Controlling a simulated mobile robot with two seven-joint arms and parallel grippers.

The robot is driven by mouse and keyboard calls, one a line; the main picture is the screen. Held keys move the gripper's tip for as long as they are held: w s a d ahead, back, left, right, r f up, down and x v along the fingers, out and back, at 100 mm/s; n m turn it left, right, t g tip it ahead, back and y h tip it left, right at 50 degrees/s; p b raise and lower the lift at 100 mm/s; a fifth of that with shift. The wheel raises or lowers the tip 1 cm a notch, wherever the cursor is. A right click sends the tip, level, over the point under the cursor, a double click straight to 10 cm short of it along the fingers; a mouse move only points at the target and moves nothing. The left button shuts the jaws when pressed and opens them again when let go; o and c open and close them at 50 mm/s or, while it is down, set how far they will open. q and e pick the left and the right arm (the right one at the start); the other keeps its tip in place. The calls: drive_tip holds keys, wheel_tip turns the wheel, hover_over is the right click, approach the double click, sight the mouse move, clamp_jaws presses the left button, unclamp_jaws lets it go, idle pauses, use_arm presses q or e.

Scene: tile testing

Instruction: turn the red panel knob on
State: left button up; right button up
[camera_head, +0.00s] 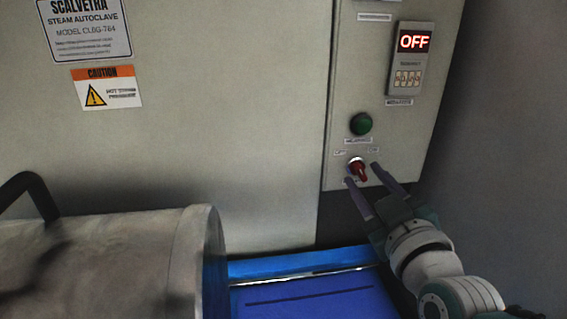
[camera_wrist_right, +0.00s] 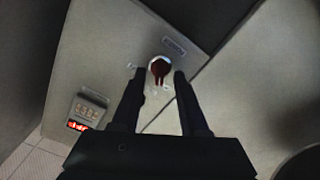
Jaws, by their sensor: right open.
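The red knob (camera_head: 358,169) sits low on the grey control panel (camera_head: 345,90), under a green round button (camera_head: 361,124). A display (camera_head: 414,41) at the panel's upper right reads OFF. My right gripper (camera_head: 362,172) is open, with one finger on either side of the knob in the head view. In the right wrist view the knob (camera_wrist_right: 159,69) shows between and just beyond the fingertips of the right gripper (camera_wrist_right: 158,72). I cannot tell whether the fingers touch it. My left gripper is not in view.
A large metal cylinder (camera_head: 110,260) with a black handle (camera_head: 28,190) stands at the lower left. A blue surface (camera_head: 310,300) lies below the panel. The autoclave's flat front (camera_head: 200,130) fills the left, and a grey wall (camera_head: 500,150) is at the right.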

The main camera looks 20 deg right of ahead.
drive_tip(key=shift+w, duration=0.3)
clamp_jaws()
idle(0.5)
